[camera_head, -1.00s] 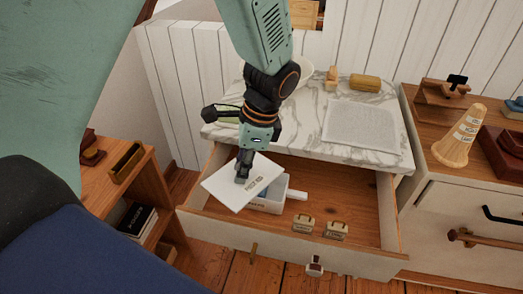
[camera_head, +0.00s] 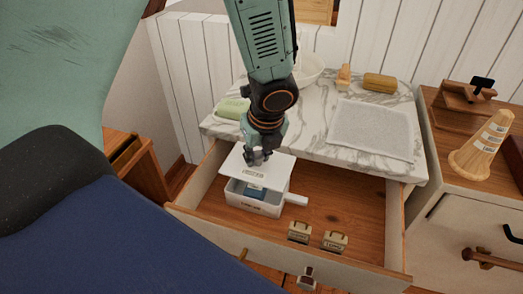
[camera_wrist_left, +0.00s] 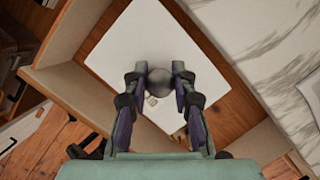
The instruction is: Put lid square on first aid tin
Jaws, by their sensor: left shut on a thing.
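The white lid (camera_head: 232,162) hangs above the first aid tin in the head view. My left gripper (camera_head: 258,158) is shut on the lid's knob; the round grey knob (camera_wrist_left: 159,84) sits between the fingers in the left wrist view. The white tin (camera_head: 250,204) stands in the open drawer, with a blue thing inside and a handle-like part at its right. A gap shows between lid and tin, so they look apart. The lid looks roughly in line with the tin; exact alignment cannot be told. The lid hides the tin in the wrist view. My right gripper is out of view.
The open wooden drawer (camera_head: 352,208) has free floor right of the tin. Two small labelled blocks (camera_head: 299,231) (camera_head: 334,241) lie near its front. The marble top (camera_head: 317,135) behind holds a grey mat (camera_head: 372,129), a green block (camera_head: 233,108) and a bowl (camera_head: 309,70).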

